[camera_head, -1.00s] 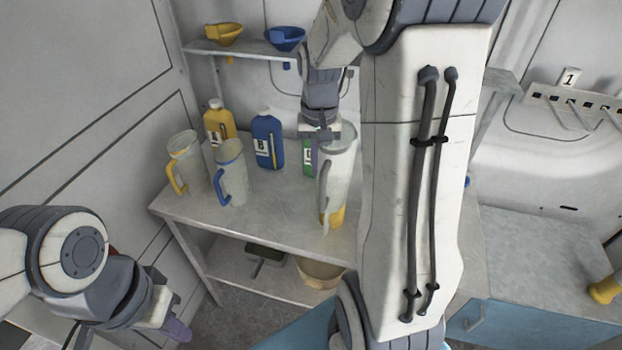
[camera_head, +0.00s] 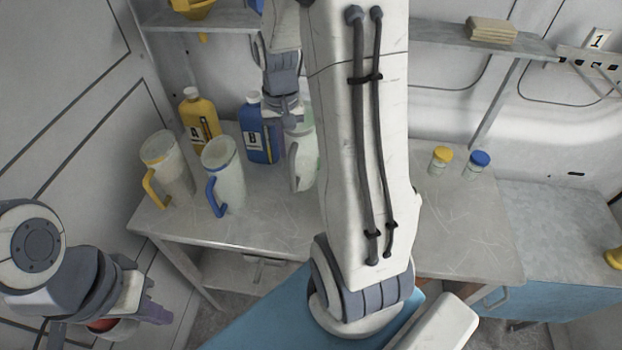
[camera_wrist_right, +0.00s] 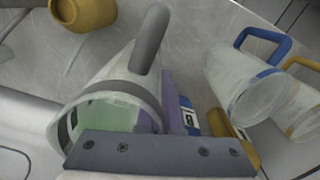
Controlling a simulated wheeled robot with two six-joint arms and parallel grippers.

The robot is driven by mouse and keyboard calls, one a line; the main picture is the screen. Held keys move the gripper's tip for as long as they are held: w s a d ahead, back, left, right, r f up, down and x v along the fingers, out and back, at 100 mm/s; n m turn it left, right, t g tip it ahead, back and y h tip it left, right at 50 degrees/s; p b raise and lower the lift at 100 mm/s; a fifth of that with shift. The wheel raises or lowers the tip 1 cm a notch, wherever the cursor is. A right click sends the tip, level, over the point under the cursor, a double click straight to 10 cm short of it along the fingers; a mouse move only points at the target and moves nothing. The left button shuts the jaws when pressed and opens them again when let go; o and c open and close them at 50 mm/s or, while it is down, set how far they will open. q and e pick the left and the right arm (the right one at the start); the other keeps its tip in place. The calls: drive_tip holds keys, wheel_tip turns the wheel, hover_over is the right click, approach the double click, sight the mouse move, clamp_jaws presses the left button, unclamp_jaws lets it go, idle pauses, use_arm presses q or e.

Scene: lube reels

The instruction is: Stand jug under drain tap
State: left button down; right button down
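The clear jug with a grey handle (camera_head: 296,168) is at my right gripper (camera_head: 283,115), behind my right arm in the head view. The gripper is at the jug's top and appears shut on its wall. In the right wrist view, the jug (camera_wrist_right: 115,85) lies against a purple finger, and another purple shape shows through the wall. Green shows through the jug; whether it is inside or behind, I cannot tell. Whether the jug's base touches the bench is unclear. My left gripper (camera_head: 150,312) is low at left, its opening unclear. I cannot make out a drain tap.
Yellow-handled (camera_head: 165,168) and blue-handled (camera_head: 225,175) jugs stand on the bench (camera_head: 265,232), before yellow bottle A (camera_head: 200,122) and blue bottle B (camera_head: 256,130). Two small jars (camera_head: 440,160) (camera_head: 479,165) stand right of my arm. The bench front at centre-left is clear.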

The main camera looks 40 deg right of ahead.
wheel_tip(320, 180, down, 8)
drive_tip(key=shift+s+f+p, duration=0.15)
drive_tip(key=shift+p, duration=0.55)
drive_tip(key=shift+f, duration=0.3)
drive_tip(key=shift+f, duration=0.15)
drive_tip(key=c, duration=1.1)
unclamp_jaws()
